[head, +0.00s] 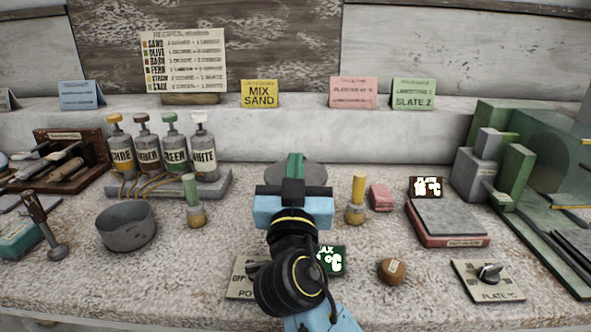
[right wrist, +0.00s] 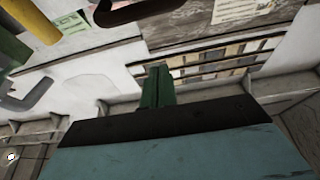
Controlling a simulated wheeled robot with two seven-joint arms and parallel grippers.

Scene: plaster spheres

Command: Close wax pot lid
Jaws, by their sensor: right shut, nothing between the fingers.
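A grey round disc (head: 317,173), which looks like the wax pot lid, shows behind my right gripper. My gripper hides most of it and whatever is below, so I cannot tell its tilt or whether it rests on a pot. My right gripper (head: 295,157) has green fingers, shut and empty, in front of or over the disc; contact cannot be told. The shut fingers also show in the right wrist view (right wrist: 157,86), where no lid is clear. A dark green wax display (head: 331,260) is partly hidden by my arm. My left gripper is not in view.
A grey bowl (head: 127,228) and a green-handled brush (head: 192,202) stand left. A yellow-handled brush (head: 357,200), pink block (head: 381,197), brown ball (head: 392,271) and plate heater (head: 447,222) are right. Labelled bottles (head: 160,147) stand at back left. Bare counter lies front left.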

